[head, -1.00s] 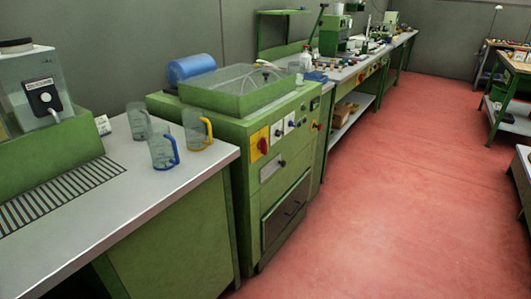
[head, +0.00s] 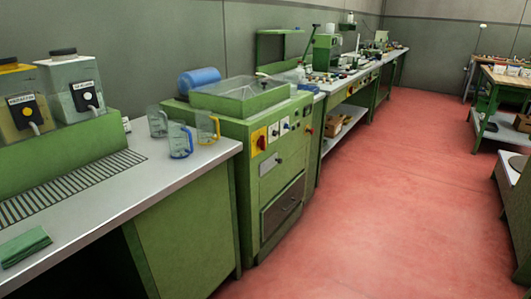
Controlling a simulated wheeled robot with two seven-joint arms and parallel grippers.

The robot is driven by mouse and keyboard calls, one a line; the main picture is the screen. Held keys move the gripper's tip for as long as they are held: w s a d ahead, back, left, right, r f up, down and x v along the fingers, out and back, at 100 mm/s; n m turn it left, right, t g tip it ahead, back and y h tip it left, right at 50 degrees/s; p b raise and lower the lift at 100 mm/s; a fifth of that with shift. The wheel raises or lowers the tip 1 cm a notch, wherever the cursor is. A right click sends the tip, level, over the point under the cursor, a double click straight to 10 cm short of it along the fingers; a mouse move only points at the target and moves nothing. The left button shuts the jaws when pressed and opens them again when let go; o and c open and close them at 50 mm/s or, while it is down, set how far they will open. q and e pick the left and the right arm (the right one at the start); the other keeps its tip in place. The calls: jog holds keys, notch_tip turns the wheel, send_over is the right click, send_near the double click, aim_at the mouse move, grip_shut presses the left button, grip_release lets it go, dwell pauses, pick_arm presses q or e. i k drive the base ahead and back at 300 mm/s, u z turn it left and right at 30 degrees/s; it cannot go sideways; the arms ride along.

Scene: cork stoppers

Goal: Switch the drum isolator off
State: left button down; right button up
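A green machine (head: 245,190) with a clear-lidded tub (head: 240,95) and a blue drum (head: 199,81) on top stands left of centre in the head view. Its upper front carries a row of controls. The leftmost is a red rotary switch (head: 261,142) on a yellow plate, and two smaller knobs on white plates sit to its right. Another red control (head: 309,130) shows near the machine's right edge. The pictures are too small to tell which position the red switch points to or which control is labelled as the drum isolator. Neither of my grippers is in view.
A grey-topped bench (head: 190,170) with several clear jugs, a green cloth (head: 24,246) and two dispensing tanks stands at left. A long workbench (head: 345,80) runs beyond the machine. Tables stand at right. The red floor (head: 345,220) between is clear.

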aim_at(261, 142)
jog(key=z, duration=0.8)
jog(key=i, duration=0.85)
jog(key=z, duration=0.75)
jog(key=i, duration=1.3)
jog(key=u, duration=1.15)
jog(key=i, duration=0.6)
jog(key=u, duration=0.6)
